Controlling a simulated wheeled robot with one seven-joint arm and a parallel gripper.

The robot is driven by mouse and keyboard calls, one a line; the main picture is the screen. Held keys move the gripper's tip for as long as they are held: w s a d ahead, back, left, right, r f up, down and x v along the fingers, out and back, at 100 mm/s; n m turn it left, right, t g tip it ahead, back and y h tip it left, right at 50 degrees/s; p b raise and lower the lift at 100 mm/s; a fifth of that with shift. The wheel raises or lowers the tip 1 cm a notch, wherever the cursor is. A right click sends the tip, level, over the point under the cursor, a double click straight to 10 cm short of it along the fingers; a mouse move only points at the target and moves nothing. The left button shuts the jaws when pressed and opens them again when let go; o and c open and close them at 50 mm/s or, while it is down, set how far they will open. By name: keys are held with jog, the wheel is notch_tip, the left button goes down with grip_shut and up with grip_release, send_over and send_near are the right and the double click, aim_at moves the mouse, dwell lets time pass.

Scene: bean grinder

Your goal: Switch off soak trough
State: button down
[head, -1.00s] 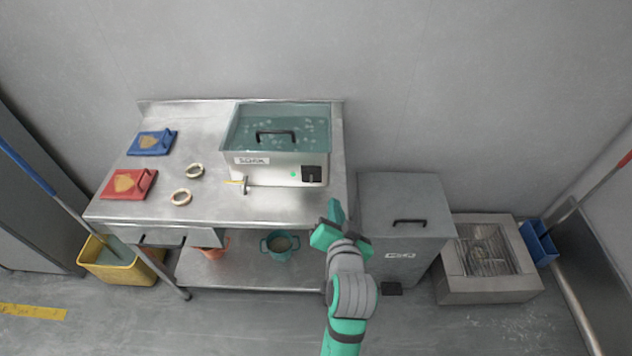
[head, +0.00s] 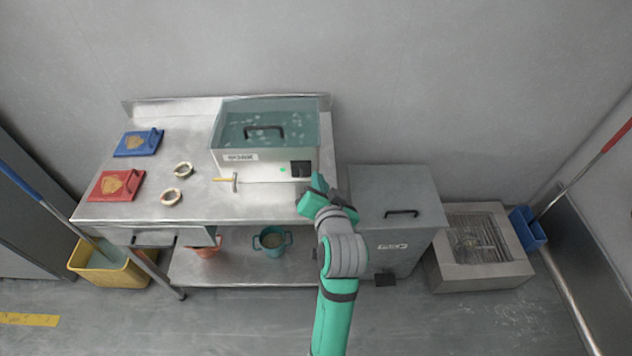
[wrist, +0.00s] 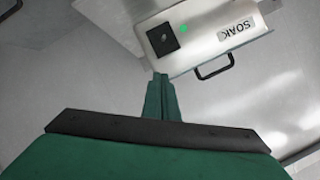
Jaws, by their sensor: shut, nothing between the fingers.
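My gripper (head: 319,182) is shut and empty, just in front and to the right of the panel. In the wrist view its fingertips (wrist: 160,76) point toward the panel, apart from it.
The steel table (head: 130,208) holds a blue board (head: 138,142), a red board (head: 116,185) and two small rings. A grey bin (head: 395,215) stands right of the table, near my arm.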

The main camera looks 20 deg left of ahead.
send_over(301, 174)
jog(key=s+d, duration=0.1)
jog(key=d, duration=0.3)
notch_tip(301, 174, down, 3)
jog(key=shift+r, duration=0.2)
jog(key=shift+s+a+f, duration=0.2)
jog(key=shift+a+f, duration=0.1)
jog(key=shift+f, duration=0.25)
jog(key=shift+s+a+f, duration=0.2)
jog(key=shift+a+f, duration=0.05)
jog(key=shift+f, duration=0.3)
jog(key=shift+s+a+f, duration=0.1)
jog(key=shift+f, duration=0.15)
jog(key=shift+s+a+f, duration=0.1)
jog(key=shift+a+f, duration=0.15)
jog(key=shift+f, duration=0.05)
jog(key=shift+s+a, duration=0.1)
jog(key=shift+s+f, duration=0.1)
jog(key=shift+f, duration=0.05)
